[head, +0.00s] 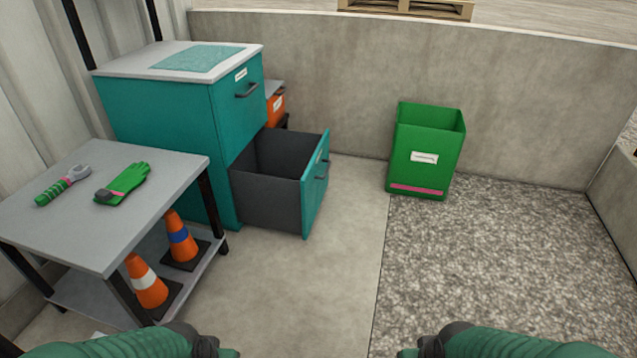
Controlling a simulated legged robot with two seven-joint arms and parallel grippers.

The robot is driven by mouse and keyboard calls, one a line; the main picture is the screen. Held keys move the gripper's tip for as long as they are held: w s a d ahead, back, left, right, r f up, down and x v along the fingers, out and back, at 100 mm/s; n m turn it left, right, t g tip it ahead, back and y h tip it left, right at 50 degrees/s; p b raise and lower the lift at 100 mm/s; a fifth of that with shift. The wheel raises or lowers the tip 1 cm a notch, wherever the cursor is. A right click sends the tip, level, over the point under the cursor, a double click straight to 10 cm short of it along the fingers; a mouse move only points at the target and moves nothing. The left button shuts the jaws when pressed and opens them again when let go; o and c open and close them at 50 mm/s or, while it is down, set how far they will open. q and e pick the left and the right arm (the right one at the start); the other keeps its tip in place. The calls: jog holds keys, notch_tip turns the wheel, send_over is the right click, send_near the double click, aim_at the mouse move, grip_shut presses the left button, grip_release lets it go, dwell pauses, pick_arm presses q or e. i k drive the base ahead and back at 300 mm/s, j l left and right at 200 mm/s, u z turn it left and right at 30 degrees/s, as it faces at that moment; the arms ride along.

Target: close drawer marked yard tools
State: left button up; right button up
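A teal cabinet (160,105) with a pale top stands at the back left. Its lower drawer (268,198) is pulled well out to the right, and its dark grey inside looks empty where I can see it. The drawer front (316,187) has a handle and a small white label, too small to read. The upper drawer (240,110) is shut, with a handle and an unreadable label. My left gripper (230,353) and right gripper (408,353) are at the bottom edge, apart from the drawer. Their fingers are mostly cut off, so their opening is unclear.
A grey table (130,220) at left holds a green glove (123,184) and a green-handled tool (62,186). Orange cones (147,281) stand on its lower shelf. A green bin (426,150) stands by the back wall. The floor before the drawer is clear.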

aim_at(264, 194)
jog(key=i+l, duration=1.1)
jog(key=l, duration=0.2)
jog(key=i+j, duration=1.05)
jog(key=j, duration=1)
jog(key=i+u, duration=0.05)
